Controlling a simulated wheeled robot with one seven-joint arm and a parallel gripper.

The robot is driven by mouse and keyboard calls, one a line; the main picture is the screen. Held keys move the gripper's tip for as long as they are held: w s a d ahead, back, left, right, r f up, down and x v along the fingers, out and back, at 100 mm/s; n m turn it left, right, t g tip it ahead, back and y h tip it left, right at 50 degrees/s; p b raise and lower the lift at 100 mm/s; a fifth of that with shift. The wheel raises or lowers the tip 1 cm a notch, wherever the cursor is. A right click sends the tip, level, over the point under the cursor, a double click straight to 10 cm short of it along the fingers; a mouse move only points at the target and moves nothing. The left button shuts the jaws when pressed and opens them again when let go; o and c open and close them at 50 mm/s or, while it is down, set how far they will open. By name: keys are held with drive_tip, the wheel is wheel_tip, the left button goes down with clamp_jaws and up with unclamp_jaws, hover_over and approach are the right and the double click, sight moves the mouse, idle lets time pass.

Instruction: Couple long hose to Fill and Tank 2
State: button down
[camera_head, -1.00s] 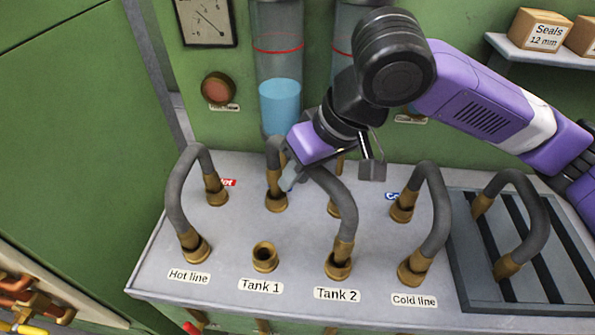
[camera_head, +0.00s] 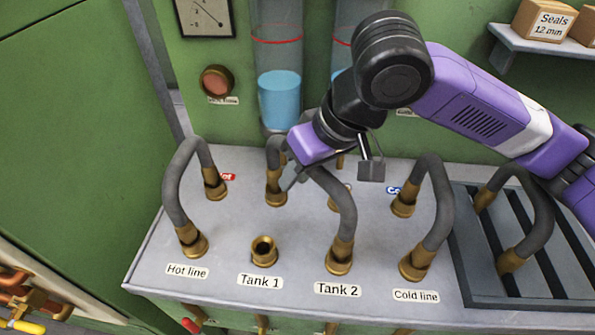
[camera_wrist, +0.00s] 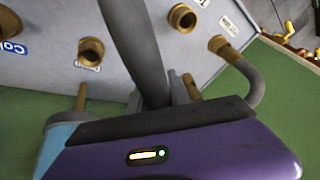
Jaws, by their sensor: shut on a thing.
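The long grey hose (camera_head: 342,200) arches between two brass ends. Its front end (camera_head: 339,258) stands on the port labelled Tank 2 (camera_head: 337,290). Its other end (camera_head: 276,190) stands upright at a back port left of my gripper; that port's label is hidden, so I cannot read whether it is Fill. My gripper (camera_head: 297,178) is shut on the hose near the top of its arch, and the arm partly covers the grip. In the wrist view the hose (camera_wrist: 132,45) runs up from between the fingers (camera_wrist: 165,95).
Tank 1 (camera_head: 264,252) is an open, empty brass port. Another hose (camera_head: 176,190) arches from Hot line to the back on the left, and one (camera_head: 438,205) from Cold line on the right. A spare hose (camera_head: 540,215) lies on the slatted rack (camera_head: 470,290).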

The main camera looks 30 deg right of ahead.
drive_tip(key=shift+f, duration=0.45)
